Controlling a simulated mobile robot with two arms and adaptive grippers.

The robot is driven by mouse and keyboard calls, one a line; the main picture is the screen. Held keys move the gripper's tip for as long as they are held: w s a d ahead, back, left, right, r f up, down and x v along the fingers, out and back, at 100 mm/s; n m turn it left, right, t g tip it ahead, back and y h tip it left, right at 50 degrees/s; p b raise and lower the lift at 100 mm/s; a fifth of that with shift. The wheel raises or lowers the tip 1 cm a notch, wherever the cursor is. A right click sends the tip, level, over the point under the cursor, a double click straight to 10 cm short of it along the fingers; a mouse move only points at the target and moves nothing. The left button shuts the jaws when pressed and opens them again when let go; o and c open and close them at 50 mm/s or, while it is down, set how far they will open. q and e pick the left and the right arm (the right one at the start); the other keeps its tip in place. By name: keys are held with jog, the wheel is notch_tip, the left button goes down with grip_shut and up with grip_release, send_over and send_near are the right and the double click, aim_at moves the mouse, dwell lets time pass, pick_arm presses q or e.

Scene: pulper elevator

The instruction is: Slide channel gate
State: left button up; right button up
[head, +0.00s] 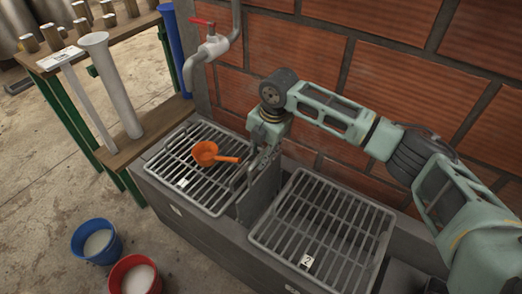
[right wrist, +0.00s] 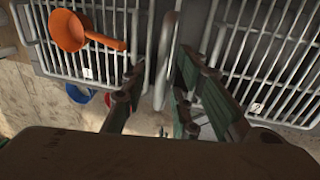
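The channel gate (head: 262,190) is a grey upright panel between the two slatted grates in the head view. A grey looped handle (head: 238,180) shows at its left side. My right gripper (head: 260,158) points down at the top of the gate and hides part of it. In the right wrist view the gripper's fingers (right wrist: 160,98) are apart, with the grey gate (right wrist: 168,55) showing in the gap between and beyond them. I cannot tell whether either finger touches it. My left gripper is not in view.
An orange ladle (head: 205,153) lies on the left grate (head: 178,178), marked with a small tag. The right grate (head: 325,225) is tagged 2. A brick wall (head: 380,75) stands close behind. A tap (head: 212,48) hangs above; blue (head: 78,247) and red (head: 118,275) buckets stand on the floor.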

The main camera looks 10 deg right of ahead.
notch_tip(320, 180, up, 12)
jog(key=s+d, duration=0.1)
jog(key=shift+s+d+f, duration=0.15)
jog(key=shift+s+d, duration=0.15)
jog(key=shift+d, duration=0.05)
